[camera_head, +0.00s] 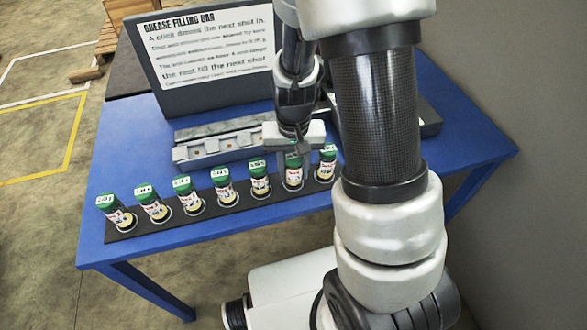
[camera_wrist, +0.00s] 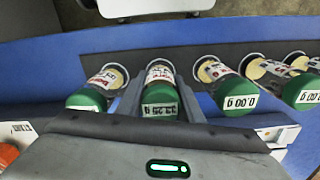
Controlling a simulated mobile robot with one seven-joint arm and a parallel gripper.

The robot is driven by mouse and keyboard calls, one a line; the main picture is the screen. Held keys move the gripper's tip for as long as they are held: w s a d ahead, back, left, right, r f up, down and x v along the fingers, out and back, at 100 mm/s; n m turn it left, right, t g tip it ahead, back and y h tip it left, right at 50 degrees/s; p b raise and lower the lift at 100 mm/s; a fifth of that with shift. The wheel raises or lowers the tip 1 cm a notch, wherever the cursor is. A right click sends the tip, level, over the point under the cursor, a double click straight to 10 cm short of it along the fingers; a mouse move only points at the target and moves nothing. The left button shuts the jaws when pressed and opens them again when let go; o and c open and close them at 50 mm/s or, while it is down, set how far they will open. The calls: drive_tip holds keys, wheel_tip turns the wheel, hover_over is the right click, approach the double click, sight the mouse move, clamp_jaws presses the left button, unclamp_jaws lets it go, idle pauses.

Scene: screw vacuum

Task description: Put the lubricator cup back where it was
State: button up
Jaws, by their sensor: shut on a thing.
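The lubricator cup (camera_wrist: 160,90) has a green cap and a pale body with red and dark print. It is between the two fingers of my gripper (camera_wrist: 157,103). Its cap label shows a weight that is hard to read, unlike the 0.00 g on a neighbour. In the head view the held cup (camera_head: 293,173) is second from the right in a row of similar cups, upright over its round place on the black strip (camera_head: 150,227). My gripper (camera_head: 293,154) is shut on it from above. I cannot tell whether its base is fully seated.
Similar green-capped cups stand close on both sides, one to the right (camera_head: 326,165) and several to the left (camera_head: 223,187). Behind is a grey fixture (camera_head: 215,147) and a sign reading "Grease filling bar" (camera_head: 208,45). The blue table (camera_head: 110,165) is clear at its left.

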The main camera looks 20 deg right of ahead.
drive_tip(key=shift+f, duration=0.15)
drive_tip(key=o, duration=1.2)
wheel_tip(320, 180, up, 12)
drive_tip(key=shift+r+p, duration=0.1)
drive_tip(key=shift+p, duration=1.1)
drive_tip(key=s+r+n+t, duration=0.1)
drive_tip(key=s+r+t, duration=0.1)
drive_tip(key=s+r, duration=0.2)
drive_tip(key=s+r+t, duration=0.1)
drive_tip(key=s+r, duration=0.3)
drive_tip(key=r, duration=0.3)
drive_tip(key=s+r+n+t, duration=0.1)
drive_tip(key=s+r+t, duration=0.1)
drive_tip(key=r, duration=0.4)
drive_tip(key=shift+s+r+n+t, duration=0.15)
drive_tip(key=shift+s+r, duration=0.05)
drive_tip(key=shift+s, duration=0.25)
drive_tip(key=shift+s+r+n+t, duration=0.15)
drive_tip(key=shift+s, duration=0.3)
drive_tip(key=shift+r, duration=0.1)
